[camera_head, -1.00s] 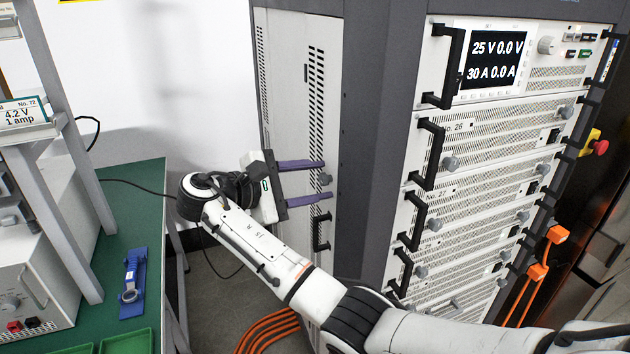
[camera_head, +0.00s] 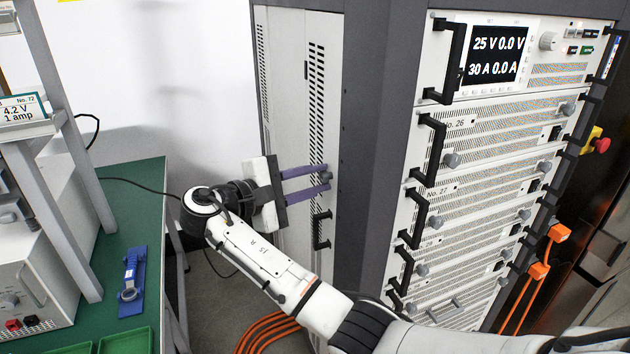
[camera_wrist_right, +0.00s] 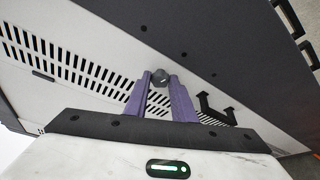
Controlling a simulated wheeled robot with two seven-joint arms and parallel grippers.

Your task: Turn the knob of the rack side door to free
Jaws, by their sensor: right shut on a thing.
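The rack side door (camera_head: 287,80) is a pale panel with slotted vents on the left side of the rack. Its small dark round knob (camera_head: 327,176) sits near the door's right edge, above a black handle (camera_head: 321,231). My right gripper (camera_head: 327,178) reaches the door from the left with two purple fingers. In the right wrist view the fingertips of this gripper (camera_wrist_right: 161,82) are closed in on both sides of the dark knob (camera_wrist_right: 161,76). The knob's pointing direction is too small to tell. My left gripper is not in view.
The rack front (camera_head: 480,150) carries several units with black handles and a display. A green workbench (camera_head: 135,225) with a blue tool (camera_head: 132,283) stands at the left. Orange cables (camera_head: 268,332) lie on the floor below my right arm.

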